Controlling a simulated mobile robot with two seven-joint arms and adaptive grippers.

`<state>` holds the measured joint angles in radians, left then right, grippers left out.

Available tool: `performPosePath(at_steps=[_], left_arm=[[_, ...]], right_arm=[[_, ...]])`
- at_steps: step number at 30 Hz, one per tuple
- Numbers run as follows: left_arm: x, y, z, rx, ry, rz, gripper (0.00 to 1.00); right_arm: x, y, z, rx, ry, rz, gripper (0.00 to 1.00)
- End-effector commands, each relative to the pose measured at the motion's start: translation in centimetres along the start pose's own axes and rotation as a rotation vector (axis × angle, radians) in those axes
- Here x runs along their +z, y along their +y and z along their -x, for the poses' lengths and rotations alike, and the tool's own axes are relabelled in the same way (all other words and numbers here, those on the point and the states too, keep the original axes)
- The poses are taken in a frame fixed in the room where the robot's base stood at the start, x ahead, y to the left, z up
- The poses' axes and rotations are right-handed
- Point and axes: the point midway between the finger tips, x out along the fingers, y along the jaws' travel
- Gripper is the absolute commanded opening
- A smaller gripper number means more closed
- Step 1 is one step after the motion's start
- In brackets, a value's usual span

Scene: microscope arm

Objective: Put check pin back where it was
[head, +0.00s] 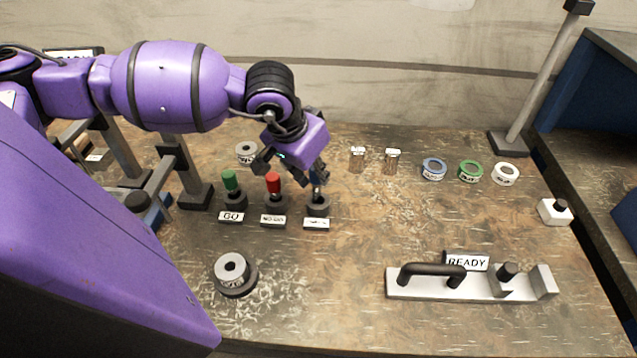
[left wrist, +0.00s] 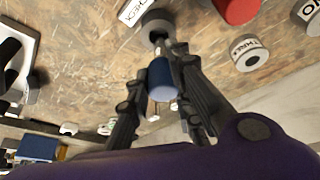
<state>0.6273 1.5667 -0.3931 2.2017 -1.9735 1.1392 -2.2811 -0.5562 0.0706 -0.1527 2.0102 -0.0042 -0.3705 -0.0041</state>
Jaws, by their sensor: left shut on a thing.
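The check pin has a blue head (left wrist: 161,80), which sits between the fingers of my left gripper (left wrist: 160,95) in the left wrist view. In the head view my left gripper (head: 295,170) points down and is shut on the pin. The pin's metal shaft points at the dark round holder (head: 318,206) with a white label in front, which reads CHECK in the left wrist view (left wrist: 135,10). The shaft's tip is at the holder's mouth; I cannot tell how deep it is. The fingers hide most of the pin in the head view. My right gripper is not in view.
A red pin (head: 273,184) and a green pin (head: 230,182) stand in holders to the left. A grey ring (head: 246,152) lies behind. Blue (head: 433,168), green (head: 469,171) and white (head: 505,173) rings lie right. A READY fixture (head: 470,284) stands front right. The middle front is clear.

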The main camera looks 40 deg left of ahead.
Motion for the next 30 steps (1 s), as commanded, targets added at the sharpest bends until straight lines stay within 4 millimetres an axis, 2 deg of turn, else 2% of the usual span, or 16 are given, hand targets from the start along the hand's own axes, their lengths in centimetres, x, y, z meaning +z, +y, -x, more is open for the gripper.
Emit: performPosePath(at_steps=[2, 8, 20, 21, 24, 30], left_arm=[[-0.3, 0.2, -0.7, 0.004, 0.001, 0.000, 0.00], [0.9, 0.1, -3.2, 0.004, -0.001, 0.001, 0.00], [1.2, 0.0, -4.0, 0.001, -0.002, -0.001, 0.00], [1.2, 0.0, -3.8, 0.001, -0.002, 0.000, 0.25], [1.1, 0.0, -3.8, 0.001, -0.001, 0.000, 0.38], [1.1, 0.0, -3.8, 0.001, -0.001, 0.000, 0.39]], right_arm=[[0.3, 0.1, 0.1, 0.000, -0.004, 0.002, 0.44], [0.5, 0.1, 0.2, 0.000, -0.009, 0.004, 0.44], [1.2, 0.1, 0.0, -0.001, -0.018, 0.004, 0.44], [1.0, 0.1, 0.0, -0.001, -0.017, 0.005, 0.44], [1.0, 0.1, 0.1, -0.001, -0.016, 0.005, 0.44], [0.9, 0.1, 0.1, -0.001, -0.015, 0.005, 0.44]])
